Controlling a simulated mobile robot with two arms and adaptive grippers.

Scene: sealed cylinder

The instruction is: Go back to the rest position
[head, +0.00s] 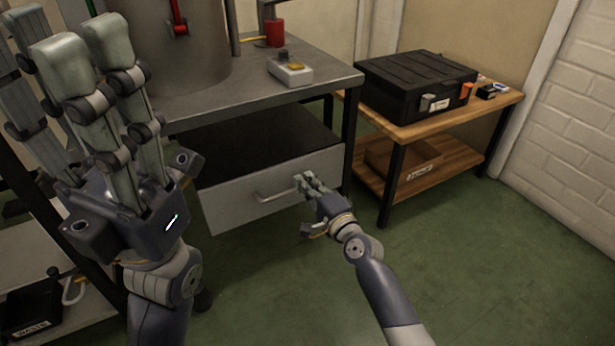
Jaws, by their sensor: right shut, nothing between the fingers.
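My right gripper (308,183) is shut and empty. Its fingers are in front of the grey drawer (245,198), by the right end of the bar handle (275,192); I cannot tell whether they touch it. The drawer stands out from under the metal workbench (270,93), with its dark inside showing. My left gripper (85,60) is large in the left foreground, with its fingers extended upward and apart. It looks open and empty, and it hides part of the bench's left side.
A grey cylinder (180,60) and a small control box (290,70) stand on the bench. A black case (415,85) is on a wooden table (420,122) at the right. A waste bin (32,308) is lower left. Green floor (480,270) is free at the right.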

